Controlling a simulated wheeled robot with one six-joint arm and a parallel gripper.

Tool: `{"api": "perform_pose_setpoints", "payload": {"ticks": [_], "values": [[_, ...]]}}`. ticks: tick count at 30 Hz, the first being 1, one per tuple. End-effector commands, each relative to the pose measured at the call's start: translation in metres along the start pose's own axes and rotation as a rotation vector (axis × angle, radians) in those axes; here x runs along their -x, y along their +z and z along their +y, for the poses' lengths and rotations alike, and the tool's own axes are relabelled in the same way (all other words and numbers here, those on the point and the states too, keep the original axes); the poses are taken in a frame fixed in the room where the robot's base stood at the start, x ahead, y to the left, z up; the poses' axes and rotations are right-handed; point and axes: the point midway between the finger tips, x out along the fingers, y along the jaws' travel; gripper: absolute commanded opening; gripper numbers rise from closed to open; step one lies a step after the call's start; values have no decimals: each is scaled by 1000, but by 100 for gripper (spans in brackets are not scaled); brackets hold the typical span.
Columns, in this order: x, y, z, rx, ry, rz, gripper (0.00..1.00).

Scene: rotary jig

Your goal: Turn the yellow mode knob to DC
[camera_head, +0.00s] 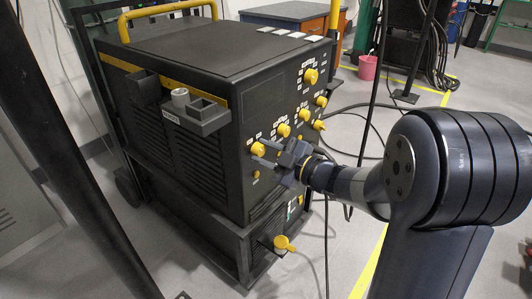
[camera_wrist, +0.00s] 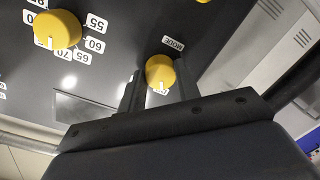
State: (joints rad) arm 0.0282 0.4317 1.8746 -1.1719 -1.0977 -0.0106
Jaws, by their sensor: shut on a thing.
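The yellow mode knob (camera_head: 258,149) is on the front panel of the dark machine, at the lower left of the knob group. In the wrist view the mode knob (camera_wrist: 159,71) lies between the two fingers of my gripper (camera_wrist: 158,82), with the MODE label beside it. My gripper (camera_head: 266,152) reaches the panel from the right in the head view and is shut on this knob. White marking shows at the knob's lower edge in the wrist view. The position lettering there is partly hidden, so I cannot tell the setting.
A larger yellow dial (camera_wrist: 57,29) with number labels sits to the left in the wrist view. Several other yellow knobs, such as the upper one (camera_head: 311,76), are close by on the panel. A yellow plug (camera_head: 284,243) with a cable is below. Dark cables hang nearby.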

Motion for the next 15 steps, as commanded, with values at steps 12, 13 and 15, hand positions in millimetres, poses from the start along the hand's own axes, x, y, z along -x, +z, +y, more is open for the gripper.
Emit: {"api": "perform_pose_setpoints", "payload": {"ticks": [12,13,15], "values": [[0,0,0,0,-1,0,53],[0,0,0,0,-1,0,53],[0,0,0,0,-1,0,53]]}}
